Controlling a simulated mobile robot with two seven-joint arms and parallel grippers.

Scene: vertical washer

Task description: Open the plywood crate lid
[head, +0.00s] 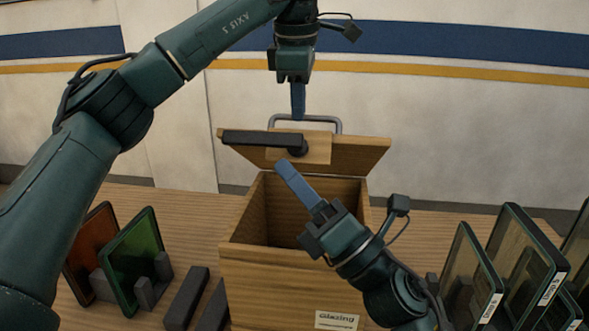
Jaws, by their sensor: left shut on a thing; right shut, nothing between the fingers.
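The plywood crate (295,280) stands on the table in the middle of the head view, with a "Glazing" label on its front. Its lid (355,150) is raised and tilted above the back of the crate, so the dark interior shows. A grey metal handle (337,124) stands at the lid's upper edge. My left gripper (298,108) points down and is shut on this handle. My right gripper (287,172) is shut and empty, in front of the lid and over the crate opening. It hides part of the opening.
A dark bar (255,138) with a round knob is on the lid's visible face. Orange (90,240) and green (140,255) panels stand in holders at left, beside dark blocks (186,297). Several framed glass panes (520,265) stand at right, close to my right arm.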

